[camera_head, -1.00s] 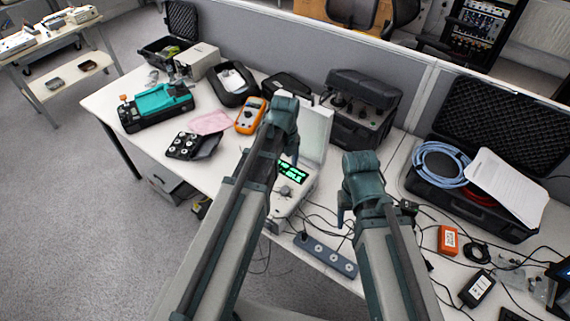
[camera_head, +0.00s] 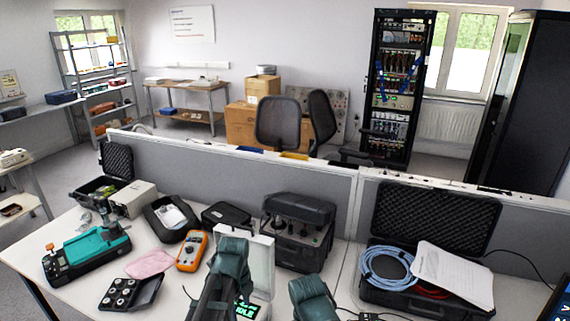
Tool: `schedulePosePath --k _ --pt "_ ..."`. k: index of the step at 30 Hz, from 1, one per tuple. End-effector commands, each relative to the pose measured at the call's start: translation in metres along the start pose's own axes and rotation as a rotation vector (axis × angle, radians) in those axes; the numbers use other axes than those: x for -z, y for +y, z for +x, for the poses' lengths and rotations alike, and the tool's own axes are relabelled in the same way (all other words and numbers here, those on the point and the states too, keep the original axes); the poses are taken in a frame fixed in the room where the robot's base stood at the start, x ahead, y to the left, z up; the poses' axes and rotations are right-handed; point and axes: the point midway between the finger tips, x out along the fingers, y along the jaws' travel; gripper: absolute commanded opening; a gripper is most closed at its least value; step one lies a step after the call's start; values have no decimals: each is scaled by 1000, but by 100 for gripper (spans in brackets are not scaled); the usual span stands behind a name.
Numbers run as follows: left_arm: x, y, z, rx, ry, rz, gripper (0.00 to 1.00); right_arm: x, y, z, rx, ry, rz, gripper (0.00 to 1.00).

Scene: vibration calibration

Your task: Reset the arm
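My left arm comes up from the bottom of the head view, its dark teal wrist part (camera_head: 230,262) in front of the white-cased device (camera_head: 261,258). My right arm's dark teal part (camera_head: 312,298) shows at the bottom edge, right of the left one. The fingers of both grippers are not visible, so I cannot see whether they hold anything. A green display (camera_head: 247,310) showing text is partly hidden behind my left arm.
The white table (camera_head: 70,290) carries a teal instrument (camera_head: 88,254), an orange multimeter (camera_head: 192,251), a black boxed instrument (camera_head: 298,232) and an open case with blue cable (camera_head: 388,266). A grey partition (camera_head: 240,185) closes the back. A rack (camera_head: 396,90) and chairs (camera_head: 283,125) stand beyond.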

Motion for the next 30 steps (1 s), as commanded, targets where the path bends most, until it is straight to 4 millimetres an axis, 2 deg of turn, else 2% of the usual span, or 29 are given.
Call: schedulePosePath --k 1,9,18,24,30 --pt "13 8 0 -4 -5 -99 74 0 0 0 0 0 0 61" --pt "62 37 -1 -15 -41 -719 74 0 0 0 0 0 0 61" --pt "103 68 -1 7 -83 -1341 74 0 0 0 0 0 0 61" --pt "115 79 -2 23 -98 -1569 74 0 0 0 0 0 0 61" --pt "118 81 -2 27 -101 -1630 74 0 0 0 0 0 0 61"
